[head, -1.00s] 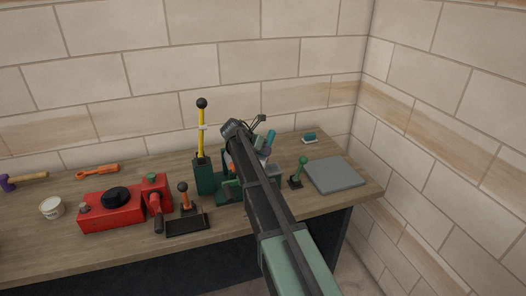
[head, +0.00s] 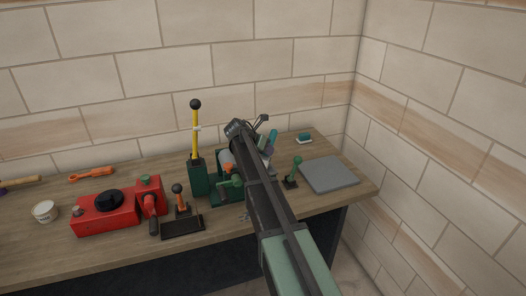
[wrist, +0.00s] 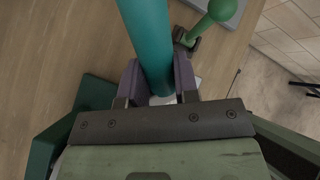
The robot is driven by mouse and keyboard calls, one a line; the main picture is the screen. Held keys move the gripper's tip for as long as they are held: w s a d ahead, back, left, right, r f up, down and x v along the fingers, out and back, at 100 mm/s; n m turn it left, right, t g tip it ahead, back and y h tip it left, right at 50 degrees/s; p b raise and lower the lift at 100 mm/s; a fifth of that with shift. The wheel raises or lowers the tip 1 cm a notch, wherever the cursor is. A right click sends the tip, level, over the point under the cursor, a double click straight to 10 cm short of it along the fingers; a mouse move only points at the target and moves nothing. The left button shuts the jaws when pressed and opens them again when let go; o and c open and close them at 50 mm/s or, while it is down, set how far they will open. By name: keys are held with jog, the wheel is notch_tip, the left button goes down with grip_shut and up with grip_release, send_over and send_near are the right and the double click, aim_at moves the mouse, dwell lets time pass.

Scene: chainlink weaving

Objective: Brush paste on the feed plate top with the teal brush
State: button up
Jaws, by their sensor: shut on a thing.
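My gripper (wrist: 160,85) is shut on the teal brush (wrist: 149,35). Its thick teal handle stands between the two purple fingers in the wrist view, with a pale part just below them. In the head view the brush (head: 272,137) shows past the end of my arm, beside the green machine (head: 199,177). My arm hides part of that machine and most of the gripper there. I cannot tell which surface is the feed plate top. A white tub (head: 44,211), possibly the paste, stands at the left of the bench.
A small teal-and-white item (head: 304,138) lies behind. The wooden bench (head: 130,167) meets brick walls.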

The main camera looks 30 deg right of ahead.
jog(key=s+d, duration=0.1)
jog(key=d, duration=0.5)
jog(key=shift+d, duration=0.25)
dwell(0.8)
jog(key=shift+w+a, duration=0.25)
jog(key=shift+a, duration=1.4)
jog(key=shift+w+a, duration=0.2)
jog(key=shift+a, duration=1.5)
jog(key=shift+w+a, duration=0.25)
jog(key=shift+a, duration=1.4)
jog(key=shift+d, duration=0.1)
